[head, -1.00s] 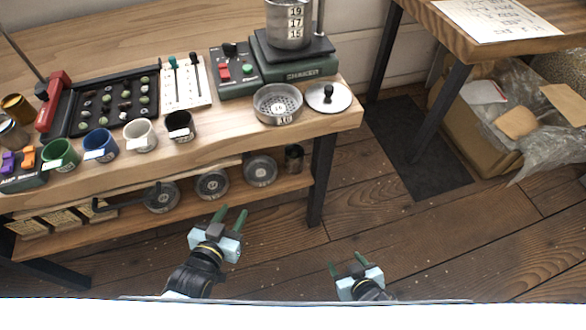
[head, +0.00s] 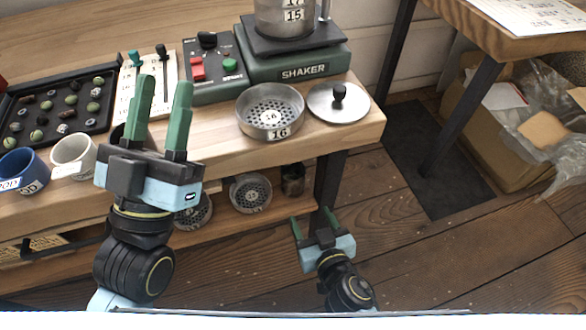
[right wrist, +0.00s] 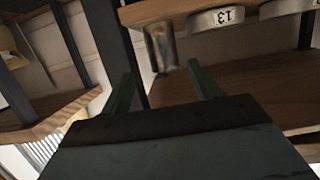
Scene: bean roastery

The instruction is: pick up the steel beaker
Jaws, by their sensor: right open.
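The steel beaker (head: 293,180) is a small dark metal cup. It stands on the lower shelf near its right end, beside the table leg. In the right wrist view the beaker (right wrist: 161,47) shows upside down, just beyond and between my fingertips. My right gripper (head: 311,216) is open and empty, below and right of the beaker in the head view, apart from it. It also shows in the right wrist view (right wrist: 160,72). My left gripper (head: 165,84) is open and empty, in front of the tabletop, and hides part of it.
Sieve pans (head: 250,194) stand left of the beaker on the lower shelf (head: 268,215). The table leg (head: 328,180) is close on its right. Above are a sieve (head: 270,108), a lid (head: 338,103) and the shaker (head: 300,65). The floor (head: 420,260) in front is clear.

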